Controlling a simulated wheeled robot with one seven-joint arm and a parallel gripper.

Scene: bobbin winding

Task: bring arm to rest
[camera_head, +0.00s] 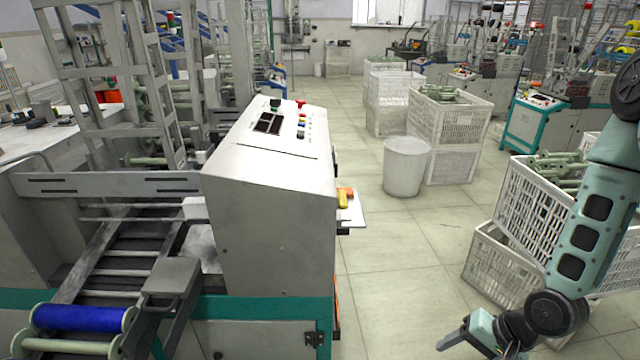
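My arm (590,230) hangs down at the right side of the view, its teal links bent at a dark joint low in the picture. My gripper (452,345) is at the bottom right, pointing left, low over the floor and in front of the white crates. Only a small dark part of its fingers shows, and the lower part is cut off by the frame edge. I see nothing held in it, but whether its fingers are apart is not clear.
A grey winding machine (270,200) with a control panel fills the left. A blue bobbin (80,318) lies at its bottom left. White crates (535,200) of green bobbins stand behind my arm. A white bin (405,168) stands mid-aisle. Floor (400,270) between is clear.

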